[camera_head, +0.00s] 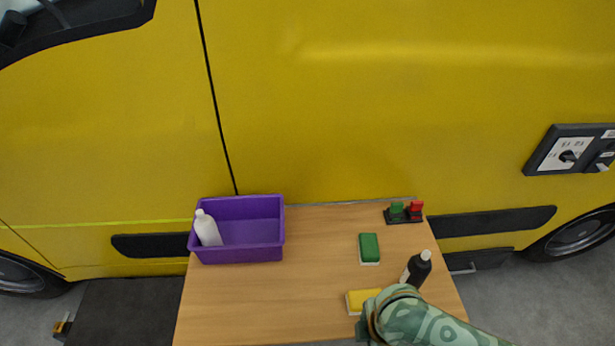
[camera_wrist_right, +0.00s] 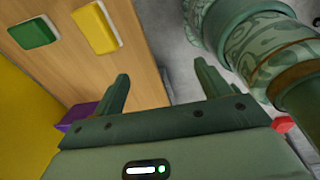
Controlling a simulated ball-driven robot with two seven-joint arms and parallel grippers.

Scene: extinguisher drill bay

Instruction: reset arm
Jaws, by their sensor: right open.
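My right arm, green and patterned, reaches in from the bottom right of the head view, over the table's front right. The jaws of my right gripper are not clearly seen there. In the right wrist view my right gripper (camera_wrist_right: 164,84) has its two green fingers wide apart with nothing between them. It is pointed across the wooden table's edge, with floor showing beyond. My left gripper is not in view.
The wooden table (camera_head: 280,300) holds a purple bin (camera_head: 255,254) with a white bottle (camera_head: 208,229), a green sponge (camera_head: 369,247), a yellow sponge (camera_head: 360,300), a dark bottle (camera_head: 416,268) and a red-green switch block (camera_head: 404,213). A yellow vehicle (camera_head: 330,110) stands behind.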

